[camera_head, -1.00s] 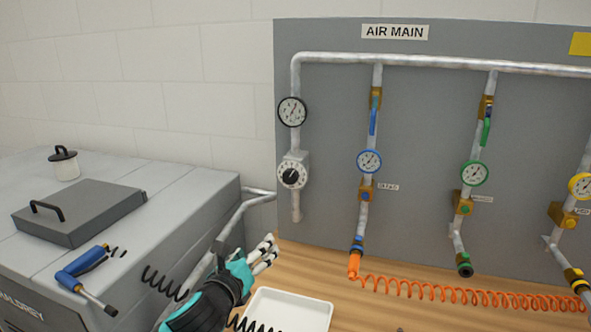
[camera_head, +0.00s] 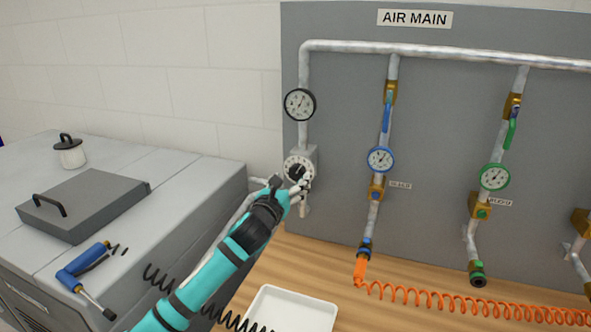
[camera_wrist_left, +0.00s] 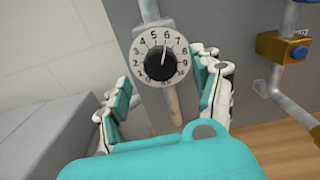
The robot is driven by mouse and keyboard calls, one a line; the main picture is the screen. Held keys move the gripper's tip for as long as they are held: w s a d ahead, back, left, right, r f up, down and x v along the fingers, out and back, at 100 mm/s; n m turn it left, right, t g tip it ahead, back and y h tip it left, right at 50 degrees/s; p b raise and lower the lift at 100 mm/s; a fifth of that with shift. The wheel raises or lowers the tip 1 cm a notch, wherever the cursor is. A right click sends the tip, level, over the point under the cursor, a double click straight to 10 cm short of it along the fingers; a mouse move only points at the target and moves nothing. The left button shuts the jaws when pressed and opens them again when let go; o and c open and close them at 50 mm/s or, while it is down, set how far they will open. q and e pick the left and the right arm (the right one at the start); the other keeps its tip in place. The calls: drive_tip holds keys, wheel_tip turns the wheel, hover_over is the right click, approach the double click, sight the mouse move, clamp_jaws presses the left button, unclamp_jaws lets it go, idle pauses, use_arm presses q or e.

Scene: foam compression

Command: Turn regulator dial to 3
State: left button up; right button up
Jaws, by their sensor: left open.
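The regulator dial (camera_head: 293,163) is a round white face with a black knob, on a grey box on the left pipe of the panel. In the left wrist view the regulator dial (camera_wrist_left: 160,62) shows numbers up to 10, and the knob's white line points up, slightly right, near 6. My left gripper (camera_head: 290,187) is at the dial, its fingers covering part of the lower face. Contact with the knob is not visible.
A black-rimmed gauge (camera_head: 299,104) sits above the dial. A blue gauge (camera_head: 380,159) and valve line stand to the right. A white tray (camera_head: 318,318) lies on the wooden bench below. A grey machine (camera_head: 200,185) stands at left, with a coiled black hose near my arm.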

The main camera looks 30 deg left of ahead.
sight(295, 175)
use_arm(q)
drive_tip(key=x, duration=0.2)
drive_tip(key=shift+w+a+r, duration=0.1)
drive_tip(key=shift+w, duration=0.3)
drive_tip(key=shift+w+a+p, duration=0.15)
drive_tip(key=shift+w+p, duration=0.2)
drive_tip(key=shift+w, duration=0.4)
drive_tip(key=c, duration=1.2)
use_arm(e)
drive_tip(key=shift+s+a+r, duration=0.1)
drive_tip(key=shift+s+r, duration=0.3)
drive_tip(key=shift+r, duration=0.1)
